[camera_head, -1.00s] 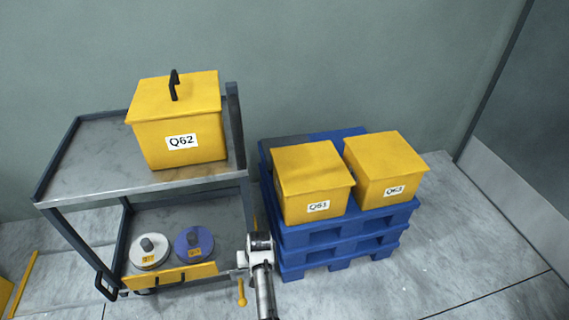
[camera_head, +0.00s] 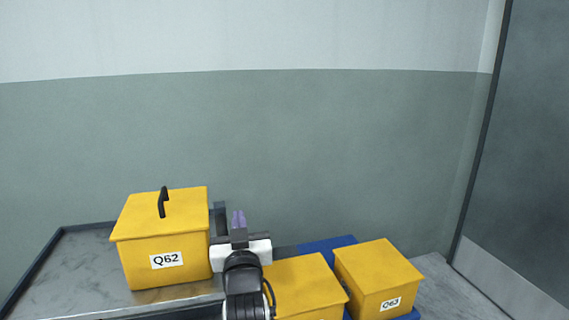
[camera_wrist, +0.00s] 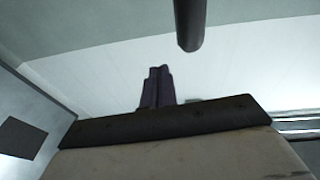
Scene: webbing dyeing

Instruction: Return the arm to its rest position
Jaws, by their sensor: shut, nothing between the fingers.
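My gripper (camera_head: 239,219) points upward in the head view, just right of the yellow box labelled Q62. Its two purple-grey fingers are together with nothing between them. The fingers also show together in the wrist view (camera_wrist: 158,86), against a pale wall or ceiling. My wrist and forearm come up from the bottom edge of the head view and cover part of a second yellow box.
The yellow box Q62 (camera_head: 160,239) with a black handle stands on a metal cart (camera_head: 62,270). Two yellow boxes, one partly hidden (camera_head: 306,283) and one labelled Q63 (camera_head: 377,278), sit on blue pallets (camera_head: 330,245). The wall behind is clear.

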